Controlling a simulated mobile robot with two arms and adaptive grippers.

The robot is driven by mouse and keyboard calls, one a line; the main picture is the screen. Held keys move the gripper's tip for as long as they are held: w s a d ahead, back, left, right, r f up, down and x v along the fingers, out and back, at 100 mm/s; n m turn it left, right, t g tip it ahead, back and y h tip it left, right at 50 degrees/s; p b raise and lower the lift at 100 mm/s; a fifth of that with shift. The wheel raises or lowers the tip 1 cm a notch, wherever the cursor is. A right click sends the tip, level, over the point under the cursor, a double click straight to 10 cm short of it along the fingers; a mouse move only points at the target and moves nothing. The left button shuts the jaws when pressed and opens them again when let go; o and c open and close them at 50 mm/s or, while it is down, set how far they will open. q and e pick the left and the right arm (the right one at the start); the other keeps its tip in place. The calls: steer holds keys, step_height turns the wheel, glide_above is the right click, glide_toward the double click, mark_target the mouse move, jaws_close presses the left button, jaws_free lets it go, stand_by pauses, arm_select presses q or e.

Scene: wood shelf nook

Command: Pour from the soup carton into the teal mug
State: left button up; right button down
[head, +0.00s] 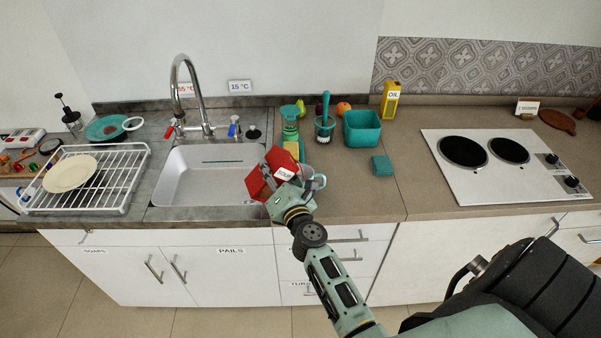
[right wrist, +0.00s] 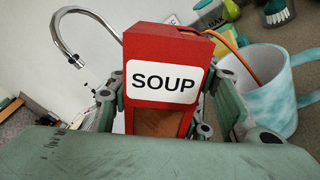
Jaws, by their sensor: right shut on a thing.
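The red soup carton (head: 282,160) is held by my right gripper (head: 284,194) above the counter, at the right edge of the sink. In the head view it is tilted. In the right wrist view the carton (right wrist: 160,72) sits between the gripper's two fingers, its SOUP label facing the camera. The teal mug (head: 320,181) stands on the counter just right of the carton, partly hidden by the gripper. The marbled mug (right wrist: 275,100) shows at the right in the wrist view. A thin orange-brown stream (right wrist: 238,48) curves from the carton's top into it. My left gripper is out of view.
The sink (head: 205,178) lies left of the carton. A teal block (head: 381,165) lies right of the mug. Counter beyond it, before the cooktop (head: 480,185), is clear.

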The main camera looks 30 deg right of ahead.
steer(key=shift+r, duration=0.1)
steer(key=shift+r+m, duration=0.3)
steer(key=shift+m, duration=0.1)
steer(key=shift+w+a+r+m+p, duration=0.1)
steer(key=shift+a+r+m+p, duration=0.05)
steer(key=shift+r+m+p, duration=0.4)
steer(key=shift+a+r+m+p, duration=0.15)
steer(key=shift+r+m+p, duration=0.2)
steer(key=shift+m, duration=0.5)
stand_by(0.5)
steer(key=shift+a+f+m+b, duration=0.1)
steer(key=shift+f+m+b, duration=0.3)
steer(key=shift+m, duration=0.5)
stand_by(0.7)
steer(key=shift+d+r+m+p, duration=0.3)
steer(key=shift+d+m+p, duration=0.3)
steer(key=shift+m, duration=0.1)
stand_by(1.1)
steer(key=shift+f, duration=0.1)
